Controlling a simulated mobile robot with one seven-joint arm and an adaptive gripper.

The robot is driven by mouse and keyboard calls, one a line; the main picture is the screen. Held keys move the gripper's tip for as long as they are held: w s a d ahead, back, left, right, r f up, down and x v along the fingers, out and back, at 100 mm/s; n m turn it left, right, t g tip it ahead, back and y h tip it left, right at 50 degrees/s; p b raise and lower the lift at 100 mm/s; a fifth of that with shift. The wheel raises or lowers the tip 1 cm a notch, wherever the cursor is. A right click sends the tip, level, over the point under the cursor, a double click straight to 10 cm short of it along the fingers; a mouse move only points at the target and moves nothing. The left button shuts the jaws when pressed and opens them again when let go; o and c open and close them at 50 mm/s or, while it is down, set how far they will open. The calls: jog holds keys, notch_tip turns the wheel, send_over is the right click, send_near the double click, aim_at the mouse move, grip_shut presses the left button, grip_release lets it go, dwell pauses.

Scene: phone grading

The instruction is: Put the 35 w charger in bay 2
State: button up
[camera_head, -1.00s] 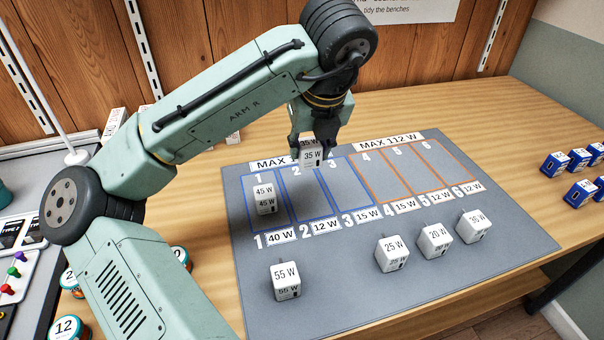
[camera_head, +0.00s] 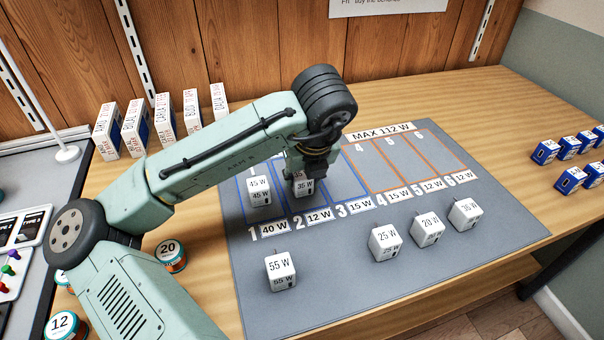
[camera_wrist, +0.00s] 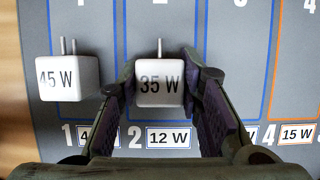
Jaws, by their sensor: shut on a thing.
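The white 35 W charger (camera_head: 304,186) is between the fingers of my gripper (camera_head: 301,176), which is shut on it. In the wrist view the 35 W charger (camera_wrist: 160,84) shows its label and a prong, with a finger of my gripper (camera_wrist: 162,92) on each side. It is over the blue-outlined bay 2 (camera_wrist: 180,52), above the printed 2 and the 12 W label. I cannot tell whether it touches the mat. The 45 W charger (camera_head: 259,191) stands in bay 1, close to the left of my gripper.
A 55 W charger (camera_head: 281,270) stands at the front of the grey mat (camera_head: 340,270). The 25 W (camera_head: 385,242), 20 W (camera_head: 428,229) and 30 W (camera_head: 466,214) chargers stand front right. Bay 3 (camera_head: 345,182) and the orange bays look empty. Boxes stand at the back left.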

jog(key=o, duration=1.2)
jog(key=shift+f, duration=0.1)
jog(key=shift+r, duration=0.3)
jog(key=v, duration=1.1)
jog(key=shift+s+r+p, duration=0.1)
jog(key=shift+r+p, duration=0.2)
jog(key=shift+r, duration=0.05)
